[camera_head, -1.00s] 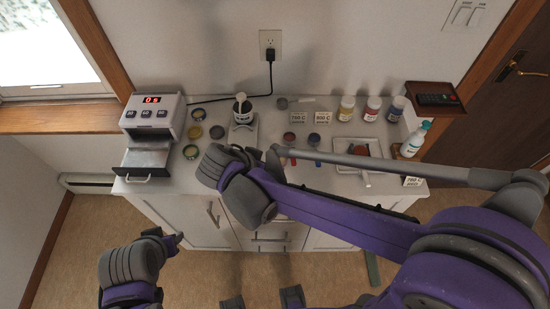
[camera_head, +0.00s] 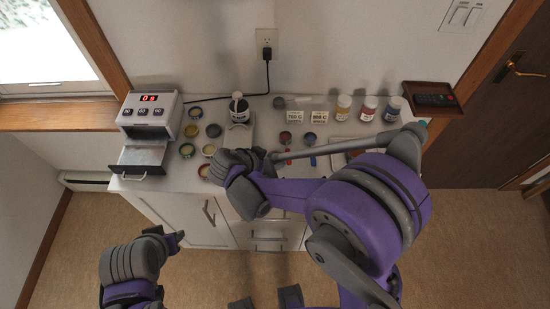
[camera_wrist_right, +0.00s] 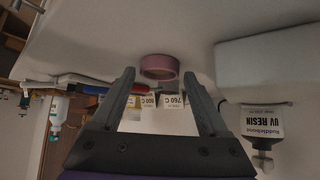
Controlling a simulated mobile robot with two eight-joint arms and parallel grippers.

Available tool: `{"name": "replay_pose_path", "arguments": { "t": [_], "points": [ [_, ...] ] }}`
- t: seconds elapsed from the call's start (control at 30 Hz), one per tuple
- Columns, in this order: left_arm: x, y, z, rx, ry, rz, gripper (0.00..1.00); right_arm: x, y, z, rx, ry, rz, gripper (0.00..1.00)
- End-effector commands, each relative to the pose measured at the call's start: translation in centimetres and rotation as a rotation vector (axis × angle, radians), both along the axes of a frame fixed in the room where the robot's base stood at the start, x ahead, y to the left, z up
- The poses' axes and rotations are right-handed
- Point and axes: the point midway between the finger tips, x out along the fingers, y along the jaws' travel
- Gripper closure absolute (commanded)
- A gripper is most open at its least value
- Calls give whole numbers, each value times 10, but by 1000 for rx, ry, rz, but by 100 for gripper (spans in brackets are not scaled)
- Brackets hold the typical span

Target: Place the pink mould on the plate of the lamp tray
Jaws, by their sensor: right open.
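The pink mould (camera_wrist_right: 159,66) is a round ring on the white counter, ahead of my right gripper (camera_wrist_right: 158,88) in the right wrist view. It lies in line with the gap between the open, empty fingers. In the head view I cannot pick it out for sure; my right wrist and arm cover part of the counter. The lamp tray (camera_head: 142,158) is pulled out of the white lamp box (camera_head: 150,113) at the counter's left end. Its plate shows no mould on it. My left gripper (camera_head: 176,238) is low in front of the counter, its jaws unclear.
Several small round pots (camera_head: 187,150) stand between the lamp and my right wrist. A resin bottle (camera_head: 239,108) stands behind them; it also shows in the right wrist view (camera_wrist_right: 262,120). Label cards (camera_head: 307,117) and colour bottles (camera_head: 368,108) stand further right.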

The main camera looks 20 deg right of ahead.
Motion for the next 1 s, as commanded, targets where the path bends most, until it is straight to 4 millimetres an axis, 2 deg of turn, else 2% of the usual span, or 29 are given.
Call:
{"name": "replay_pose_path", "arguments": {
  "t": [0.1,0.33,0.7,0.73,0.77,1.0],
  "points": [
    [0,0,0,0,0,0,58,4,-6,-7,0,0,0,22],
    [0,0,0,0,0,0,58,4,-6,-7,0,0,0,22],
    [0,0,0,0,0,0,58,4,-6,-7,1,1,0,89],
    [0,0,0,0,0,0,58,4,-6,-7,0,1,1,90],
    [0,0,0,0,0,0,58,4,-5,-7,0,0,0,98],
    [0,0,-1,0,0,0,58,4,-5,-6,1,1,1,99]
  ]
}}
